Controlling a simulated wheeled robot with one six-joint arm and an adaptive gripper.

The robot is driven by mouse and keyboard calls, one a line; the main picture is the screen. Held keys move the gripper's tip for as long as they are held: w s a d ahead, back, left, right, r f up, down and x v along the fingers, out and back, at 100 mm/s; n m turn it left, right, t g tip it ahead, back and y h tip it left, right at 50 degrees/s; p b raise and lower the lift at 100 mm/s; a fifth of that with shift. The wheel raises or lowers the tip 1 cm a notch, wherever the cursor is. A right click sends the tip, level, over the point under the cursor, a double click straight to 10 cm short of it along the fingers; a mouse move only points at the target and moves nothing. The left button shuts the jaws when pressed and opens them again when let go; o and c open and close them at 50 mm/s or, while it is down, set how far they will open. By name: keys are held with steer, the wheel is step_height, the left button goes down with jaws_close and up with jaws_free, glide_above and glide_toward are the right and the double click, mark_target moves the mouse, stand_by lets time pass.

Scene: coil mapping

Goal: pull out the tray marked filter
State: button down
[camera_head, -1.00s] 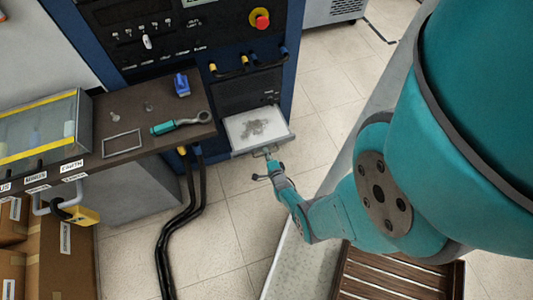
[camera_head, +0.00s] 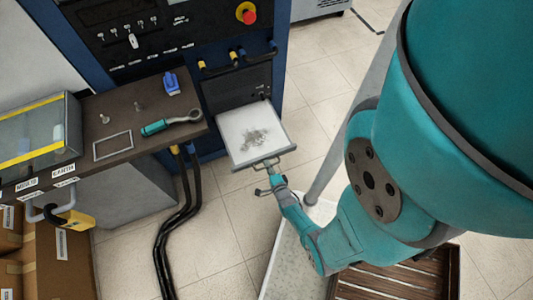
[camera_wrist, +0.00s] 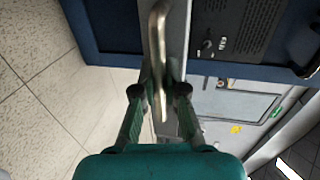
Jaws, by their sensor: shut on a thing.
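The tray (camera_head: 240,130) is a white, shallow drawer with a grey rim and a patch of grey debris on it. It sticks out from the front of the dark blue cabinet (camera_head: 205,62). I cannot read a filter mark on it. My gripper (camera_head: 268,168) is at the tray's front edge, shut on its handle. In the wrist view the metal handle (camera_wrist: 158,50) passes between the two fingers of my gripper (camera_wrist: 160,95).
A brown bench (camera_head: 105,105) to the left holds a teal ratchet tool (camera_head: 170,122), a blue object (camera_head: 171,83) and a metal frame (camera_head: 112,146). Black cables (camera_head: 181,215) run down to the floor. A slatted wooden pallet (camera_head: 395,280) lies at the lower right. Tiled floor is open right of the tray.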

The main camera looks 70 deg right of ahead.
steer(key=c, duration=1.2)
jaws_free()
steer(key=v, duration=1.2)
